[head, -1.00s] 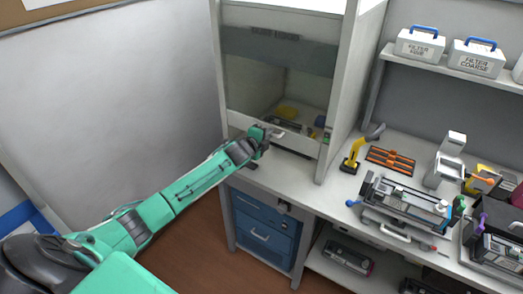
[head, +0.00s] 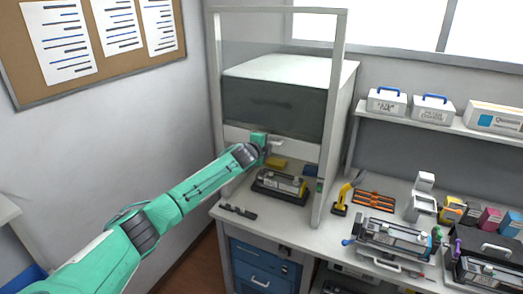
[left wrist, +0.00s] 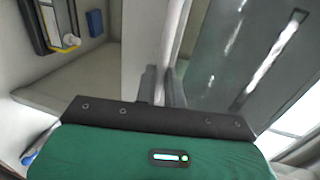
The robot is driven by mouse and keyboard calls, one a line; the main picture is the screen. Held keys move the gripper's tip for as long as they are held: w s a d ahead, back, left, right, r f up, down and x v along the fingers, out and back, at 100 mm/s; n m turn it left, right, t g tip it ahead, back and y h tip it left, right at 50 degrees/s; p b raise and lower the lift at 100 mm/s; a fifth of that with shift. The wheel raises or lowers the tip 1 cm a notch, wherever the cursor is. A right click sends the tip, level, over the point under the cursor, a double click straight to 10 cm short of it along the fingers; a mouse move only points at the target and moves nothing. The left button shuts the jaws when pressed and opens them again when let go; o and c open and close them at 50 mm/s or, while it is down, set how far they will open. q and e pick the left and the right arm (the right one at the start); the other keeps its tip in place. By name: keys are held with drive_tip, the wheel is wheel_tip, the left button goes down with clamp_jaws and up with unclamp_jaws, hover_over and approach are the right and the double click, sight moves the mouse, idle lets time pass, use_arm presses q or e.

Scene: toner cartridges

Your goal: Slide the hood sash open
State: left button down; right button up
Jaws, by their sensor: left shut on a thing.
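The fume hood (head: 290,72) stands at the back left of the bench. Its sash (head: 237,134) is raised part way, with a pale bottom rail and a dark see-through pane above. Below the rail, the hood's front is open. My left gripper (head: 267,147) is shut on the sash handle (head: 276,145) at the rail. In the left wrist view, its fingers (left wrist: 163,85) close on a thin pale bar, whose grip point is partly hidden. My right gripper is not in view.
Inside the hood are a toner cartridge (head: 280,184) and a yellow object (head: 277,163). A dark bar (head: 238,212) lies at the bench's front edge. To the right are a yellow-handled tool (head: 342,197), an orange rack (head: 375,200) and a cartridge fixture (head: 393,238).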

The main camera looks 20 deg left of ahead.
use_arm(q)
drive_tip(key=shift+r+p, duration=0.3)
drive_tip(key=shift+r, duration=0.55)
drive_tip(key=c, duration=1.5)
unclamp_jaws()
drive_tip(key=shift+s, duration=0.1)
drive_tip(key=b+v, duration=0.5)
drive_tip(key=v, duration=0.8)
drive_tip(key=shift+s+b, duration=0.3)
drive_tip(key=shift+b, duration=0.1)
